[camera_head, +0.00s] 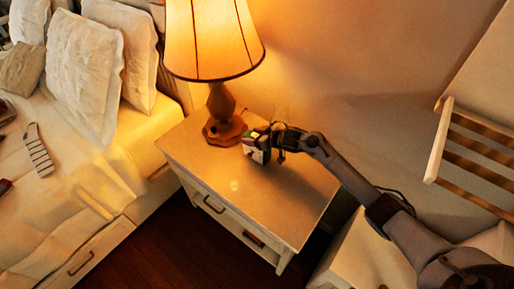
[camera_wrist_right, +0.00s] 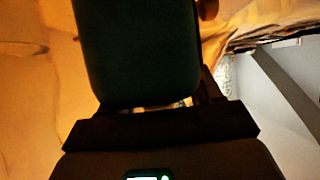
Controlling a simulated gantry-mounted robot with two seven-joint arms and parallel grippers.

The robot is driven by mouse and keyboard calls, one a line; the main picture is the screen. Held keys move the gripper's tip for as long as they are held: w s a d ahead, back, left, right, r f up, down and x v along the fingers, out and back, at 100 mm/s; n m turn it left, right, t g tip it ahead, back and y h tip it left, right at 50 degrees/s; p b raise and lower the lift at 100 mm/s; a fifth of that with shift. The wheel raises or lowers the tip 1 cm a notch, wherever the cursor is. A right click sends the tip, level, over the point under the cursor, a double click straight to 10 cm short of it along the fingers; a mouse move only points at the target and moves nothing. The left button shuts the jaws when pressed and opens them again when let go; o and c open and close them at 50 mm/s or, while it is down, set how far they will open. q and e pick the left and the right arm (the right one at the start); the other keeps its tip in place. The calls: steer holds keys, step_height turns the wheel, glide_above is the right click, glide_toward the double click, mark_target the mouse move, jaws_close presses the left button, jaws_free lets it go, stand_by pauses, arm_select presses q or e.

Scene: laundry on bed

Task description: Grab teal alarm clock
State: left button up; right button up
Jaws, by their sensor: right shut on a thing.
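The teal alarm clock (camera_wrist_right: 137,50) shows large and dark in the right wrist view, a rounded block between my right gripper's fingers. My right gripper (camera_head: 259,147) is shut on it over the top of the white nightstand (camera_head: 283,196), just right of the lamp's base. In the head view the clock is small and mostly hidden by the gripper. I cannot tell whether it still touches the nightstand. My left gripper is not in view.
A lit table lamp (camera_head: 222,127) stands close left of my right gripper. The bed (camera_head: 95,188) with pillows (camera_head: 84,78) is at the left. A slatted wooden frame (camera_head: 480,150) is at the right. The nightstand's front top is clear.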

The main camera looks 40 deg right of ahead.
jaws_close()
steer(key=shift+r, duration=0.15)
